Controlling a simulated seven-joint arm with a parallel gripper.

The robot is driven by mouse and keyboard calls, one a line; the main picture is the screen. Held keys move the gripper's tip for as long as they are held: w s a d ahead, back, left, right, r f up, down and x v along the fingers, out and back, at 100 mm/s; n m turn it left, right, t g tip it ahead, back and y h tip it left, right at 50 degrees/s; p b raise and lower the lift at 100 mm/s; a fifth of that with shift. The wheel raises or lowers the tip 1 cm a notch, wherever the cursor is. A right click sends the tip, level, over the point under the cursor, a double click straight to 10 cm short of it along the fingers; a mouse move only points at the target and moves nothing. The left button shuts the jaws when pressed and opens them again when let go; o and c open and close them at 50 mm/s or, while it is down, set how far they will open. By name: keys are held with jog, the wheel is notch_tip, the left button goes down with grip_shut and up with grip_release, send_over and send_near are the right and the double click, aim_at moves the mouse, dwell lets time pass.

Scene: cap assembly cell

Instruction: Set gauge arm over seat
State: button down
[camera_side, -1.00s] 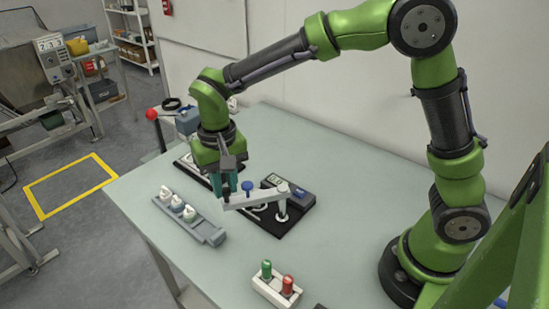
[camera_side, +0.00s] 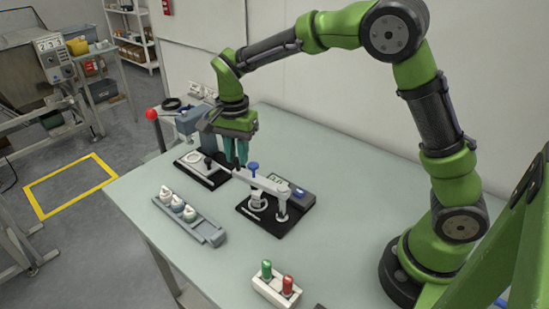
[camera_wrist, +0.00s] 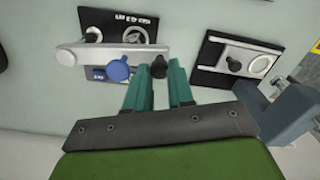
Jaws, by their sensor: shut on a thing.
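The gauge arm (camera_side: 268,184) is a pale grey bar on a post at its right end, with a blue knob (camera_side: 253,167) on top. My gripper (camera_side: 237,163) points down at its free left end, shut on the arm's black knob (camera_wrist: 158,67). The bar also crosses the wrist view (camera_wrist: 110,53). The seat (camera_side: 257,205), a pale ring on a black base plate (camera_side: 270,228), shows just in front of the bar in the side view. In the wrist view the ring (camera_wrist: 136,35) shows just past the bar. I cannot tell whether the blue knob is centred over it.
A second black fixture plate (camera_side: 215,178) stands behind and left. A grey rack (camera_side: 190,220) with several white-topped caps lies front left. A box with green and red buttons (camera_side: 276,289) is at the front. A display box (camera_side: 297,193) is behind the arm's post. The table's right middle is clear.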

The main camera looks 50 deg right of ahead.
jog(key=shift+w+d+m, duration=0.1)
jog(key=shift+d+m, duration=0.7)
jog(key=shift+d, duration=0.15)
jog(key=c, duration=1.3)
grip_release()
jog(key=shift+o, duration=0.2)
notch_tip(320, 180, up, 17)
